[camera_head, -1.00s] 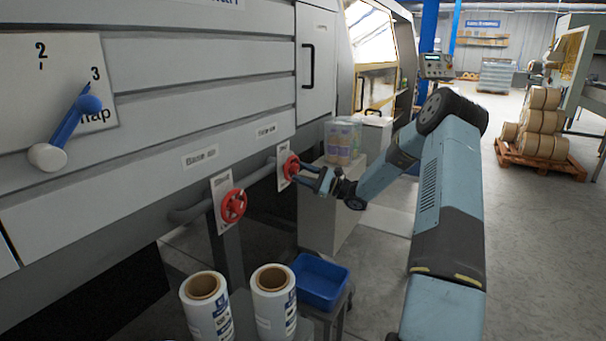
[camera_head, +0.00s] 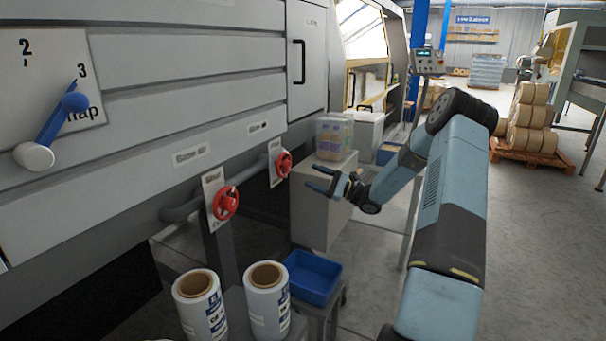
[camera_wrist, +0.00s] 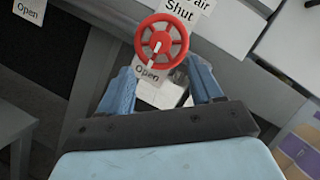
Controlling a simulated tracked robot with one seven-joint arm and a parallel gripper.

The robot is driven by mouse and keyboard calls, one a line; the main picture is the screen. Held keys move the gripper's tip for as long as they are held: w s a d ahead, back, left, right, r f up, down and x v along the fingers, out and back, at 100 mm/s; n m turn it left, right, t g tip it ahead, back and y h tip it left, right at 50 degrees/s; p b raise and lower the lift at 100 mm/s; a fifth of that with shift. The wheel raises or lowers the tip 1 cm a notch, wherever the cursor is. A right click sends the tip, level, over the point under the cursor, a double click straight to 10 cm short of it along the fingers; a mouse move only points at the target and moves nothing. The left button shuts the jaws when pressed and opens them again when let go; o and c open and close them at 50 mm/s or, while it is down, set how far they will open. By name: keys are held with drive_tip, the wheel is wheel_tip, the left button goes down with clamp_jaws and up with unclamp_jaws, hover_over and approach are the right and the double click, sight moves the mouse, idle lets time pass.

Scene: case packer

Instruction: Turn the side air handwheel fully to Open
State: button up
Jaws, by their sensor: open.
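In the head view, a red handwheel (camera_head: 283,164) sits on a white plate at the farther end of the pipe; its small label above is hard to read. My gripper (camera_head: 312,180) is open and empty, to the right of this wheel and clear of it. In the wrist view the red handwheel (camera_wrist: 161,42) shows ahead, beyond the open fingers (camera_wrist: 159,68). Its plate reads "air" and "Shut" above and "Open" (camera_wrist: 147,72) below. A white pointer line on the wheel runs from the hub down toward "Open".
A second red handwheel (camera_head: 226,203) sits nearer, under another label. Two film rolls (camera_head: 267,301) and a blue bin (camera_head: 313,277) stand below. A grey cabinet (camera_head: 323,205) carrying wrapped packs (camera_head: 334,137) stands behind my gripper.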

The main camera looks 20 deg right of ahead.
drive_tip(key=v, duration=0.5)
drive_tip(key=shift+s+d+f, duration=0.2)
drive_tip(key=shift+s+d, duration=0.05)
drive_tip(key=shift+d, duration=0.05)
drive_tip(key=s+a+r+n+g+h, duration=0.4)
drive_tip(key=s+a+r+n+g, duration=0.15)
drive_tip(key=s+a, duration=0.35)
drive_tip(key=s+a+r+n+g+h, duration=0.4)
drive_tip(key=s+a+r+g, duration=0.25)
drive_tip(key=a, duration=0.35)
drive_tip(key=s+d+r+n+t+h, duration=0.1)
drive_tip(key=s+r+n+t+h, duration=0.2)
drive_tip(key=s, duration=1)
drive_tip(key=s+d+r+n+t+h, duration=0.1)
drive_tip(key=s+r+n+t+h, duration=0.2)
drive_tip(key=s, duration=1)
drive_tip(key=shift+s+r+n+h, duration=0.3)
drive_tip(key=shift+r+n+h, duration=0.25)
drive_tip(key=shift+r+h, duration=1.25)
drive_tip(key=shift+d+f+h, duration=0.1)
drive_tip(key=shift+f+h, duration=0.2)
drive_tip(key=shift+f, duration=0.05)
